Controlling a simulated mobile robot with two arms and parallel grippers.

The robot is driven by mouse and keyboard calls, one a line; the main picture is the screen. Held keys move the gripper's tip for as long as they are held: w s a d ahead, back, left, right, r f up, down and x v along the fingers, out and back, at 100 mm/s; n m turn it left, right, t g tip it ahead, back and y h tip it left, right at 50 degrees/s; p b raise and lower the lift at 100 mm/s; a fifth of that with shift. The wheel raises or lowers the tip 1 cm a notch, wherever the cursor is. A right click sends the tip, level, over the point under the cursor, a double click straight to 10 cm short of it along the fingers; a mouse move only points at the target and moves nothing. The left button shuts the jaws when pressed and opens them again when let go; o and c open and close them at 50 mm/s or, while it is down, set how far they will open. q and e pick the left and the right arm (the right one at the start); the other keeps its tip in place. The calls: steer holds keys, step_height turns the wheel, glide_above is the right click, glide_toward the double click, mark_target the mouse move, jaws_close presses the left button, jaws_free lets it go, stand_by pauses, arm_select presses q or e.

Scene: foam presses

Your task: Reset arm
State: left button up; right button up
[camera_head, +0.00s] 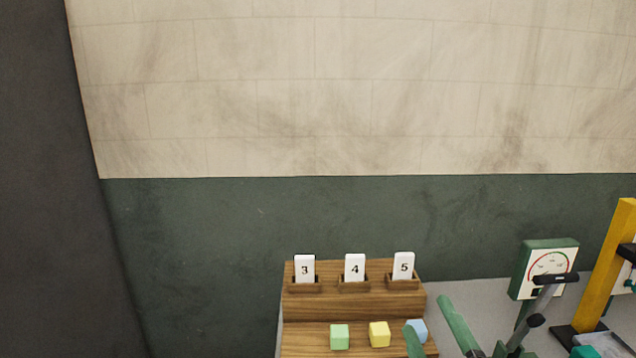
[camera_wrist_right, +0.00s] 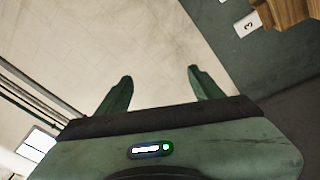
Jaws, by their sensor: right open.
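My right gripper (camera_head: 426,312) shows at the bottom right of the head view as two green fingers, partly cut off by the frame edge. In the right wrist view the same gripper (camera_wrist_right: 160,74) has its two green fingers spread apart with nothing between them. One finger overlaps the blue block (camera_head: 419,328) in the head view; I cannot tell whether they touch. My left gripper is not in view.
A wooden stepped stand (camera_head: 350,304) holds cards 3 (camera_head: 305,268), 4 (camera_head: 355,267) and 5 (camera_head: 403,265). A green block (camera_head: 340,336) and yellow block (camera_head: 379,334) sit below. A gauge (camera_head: 549,264) and yellow post (camera_head: 609,265) stand right. A wall is behind.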

steer(key=s+d+f+m+g+h, duration=0.2)
steer(key=s+d+f+m+g, duration=0.15)
steer(key=f, duration=0.55)
steer(key=s+d+f+m+g+h, duration=0.25)
steer(key=f+m+g, duration=0.25)
steer(key=f, duration=0.4)
steer(key=s+a+f+m+g+y, duration=0.15)
steer(key=s+f+g, duration=0.25)
steer(key=s+f, duration=0.4)
steer(key=s+a+f+m+g, duration=0.2)
steer(key=s+f+g, duration=0.3)
steer(key=s, duration=0.4)
step_height(320, 180, down, 32)
steer(key=s+r+b, duration=0.1)
steer(key=s+b, duration=0.1)
steer(key=b, duration=0.4)
steer(key=s+d+f+g+b, duration=0.2)
steer(key=s+d+f+b, duration=0.1)
steer(key=s+f, duration=1.3)
step_height(320, 180, down, 4)
steer(key=shift+s+d+f+n+b, duration=0.15)
steer(key=shift+s+n+b, duration=0.15)
steer(key=shift+s+b, duration=0.15)
